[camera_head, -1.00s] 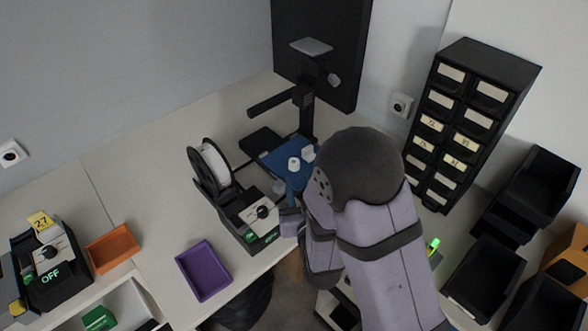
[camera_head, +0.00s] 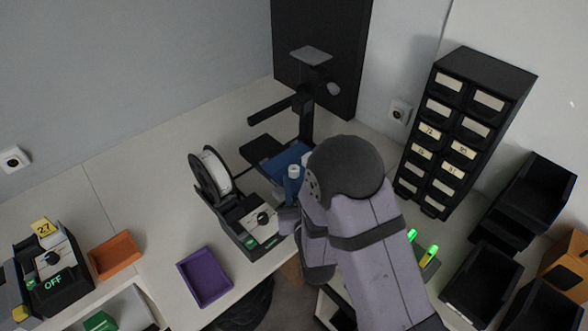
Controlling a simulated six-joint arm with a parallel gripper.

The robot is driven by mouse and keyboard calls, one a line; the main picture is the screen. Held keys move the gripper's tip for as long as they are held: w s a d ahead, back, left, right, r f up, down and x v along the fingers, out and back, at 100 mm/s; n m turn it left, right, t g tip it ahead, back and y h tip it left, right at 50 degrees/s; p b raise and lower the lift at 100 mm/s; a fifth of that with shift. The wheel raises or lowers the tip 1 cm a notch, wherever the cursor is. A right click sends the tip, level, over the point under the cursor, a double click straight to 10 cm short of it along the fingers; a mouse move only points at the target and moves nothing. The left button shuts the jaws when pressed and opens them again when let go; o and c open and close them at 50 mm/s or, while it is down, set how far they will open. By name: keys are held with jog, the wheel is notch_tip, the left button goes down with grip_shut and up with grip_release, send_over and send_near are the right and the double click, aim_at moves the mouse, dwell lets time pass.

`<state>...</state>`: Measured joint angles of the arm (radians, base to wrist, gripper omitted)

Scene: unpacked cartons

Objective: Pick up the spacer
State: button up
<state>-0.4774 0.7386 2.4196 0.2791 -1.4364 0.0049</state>
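A blue print plate (camera_head: 278,163) sits on the black 3D printer. A small white cylindrical piece (camera_head: 293,171) shows at the plate's front edge, and a second pale piece (camera_head: 306,158) is partly behind my arm. I cannot tell which of them is the spacer. My arm reaches over the right side of the printer and hides part of the plate. My gripper (camera_head: 288,218) seems to be at the printer's front right; its fingers are mostly hidden by my arm, so its opening and contact do not show.
A white filament spool (camera_head: 215,170) stands left of the plate. A purple tray (camera_head: 205,277) and an orange tray (camera_head: 115,255) lie on the table. A black drawer cabinet (camera_head: 455,130) and black bins (camera_head: 483,283) stand at right. The table's back left is clear.

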aim_at(296, 182)
jog(key=shift+p+x, duration=0.8)
jog(key=shift+x, duration=1.2)
jog(key=c, duration=0.8)
jog(key=shift+r, duration=0.15)
notch_tip(296, 182, up, 10)
jog(key=b, duration=0.1)
jog(key=shift+b, duration=0.4)
